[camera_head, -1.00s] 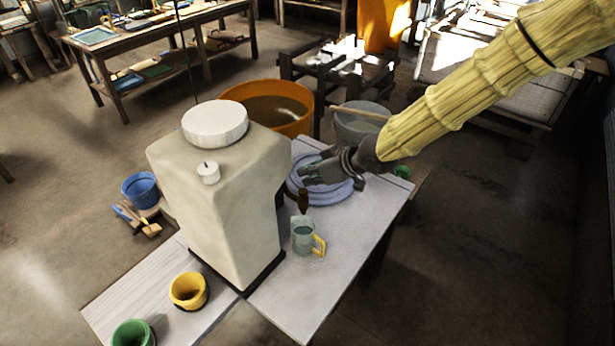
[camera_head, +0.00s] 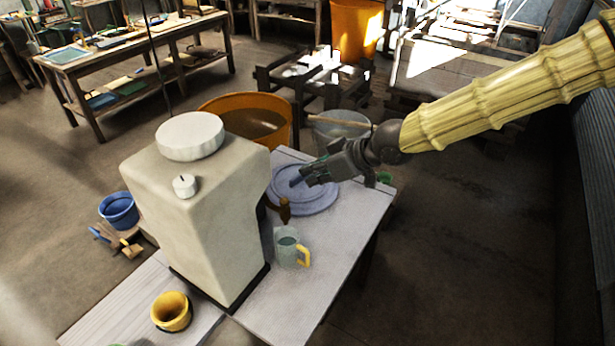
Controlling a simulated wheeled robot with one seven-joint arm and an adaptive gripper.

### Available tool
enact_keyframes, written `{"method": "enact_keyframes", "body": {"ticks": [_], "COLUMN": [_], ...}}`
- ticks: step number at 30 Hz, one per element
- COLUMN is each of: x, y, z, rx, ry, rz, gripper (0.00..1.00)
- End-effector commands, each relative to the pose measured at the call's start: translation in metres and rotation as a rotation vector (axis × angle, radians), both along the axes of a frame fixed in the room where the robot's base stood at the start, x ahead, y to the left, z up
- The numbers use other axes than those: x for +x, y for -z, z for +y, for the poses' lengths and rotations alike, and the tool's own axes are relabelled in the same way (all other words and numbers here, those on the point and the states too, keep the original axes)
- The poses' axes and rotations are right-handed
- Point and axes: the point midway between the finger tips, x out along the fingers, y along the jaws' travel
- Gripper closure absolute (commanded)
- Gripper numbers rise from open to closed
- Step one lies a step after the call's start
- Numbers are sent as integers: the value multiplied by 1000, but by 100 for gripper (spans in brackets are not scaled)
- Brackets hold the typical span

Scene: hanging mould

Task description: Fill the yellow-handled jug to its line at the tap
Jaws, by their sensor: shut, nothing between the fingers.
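The jug (camera_head: 288,249) is a clear greenish vessel with a yellow handle (camera_head: 304,256) on its right. The tap (camera_head: 284,210) is a brown piece low on the right side of the beige tank (camera_head: 200,215), just above and behind the jug. No stream can be made out. My gripper (camera_head: 299,182) is shut and empty above the coiled hose, behind the tap and apart from the jug.
The pale blue coiled hose (camera_head: 318,205) lies behind the jug. A yellow pot (camera_head: 172,312) stands at the front left. An orange tub (camera_head: 280,112) and a grey bucket (camera_head: 350,118) stand behind the table. The tabletop right of the jug is clear.

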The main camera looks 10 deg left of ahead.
Motion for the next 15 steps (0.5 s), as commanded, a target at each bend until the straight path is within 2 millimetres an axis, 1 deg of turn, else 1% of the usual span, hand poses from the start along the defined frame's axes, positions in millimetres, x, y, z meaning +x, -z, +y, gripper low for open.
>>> {"method": "enact_keyframes", "body": {"ticks": [6, 15], "x": [-2, -2], "y": [-5, -6], "z": [-5, -6], "rx": [1, 0], "ry": [0, -1], "rz": [0, -1], "gripper": [100, 100]}}
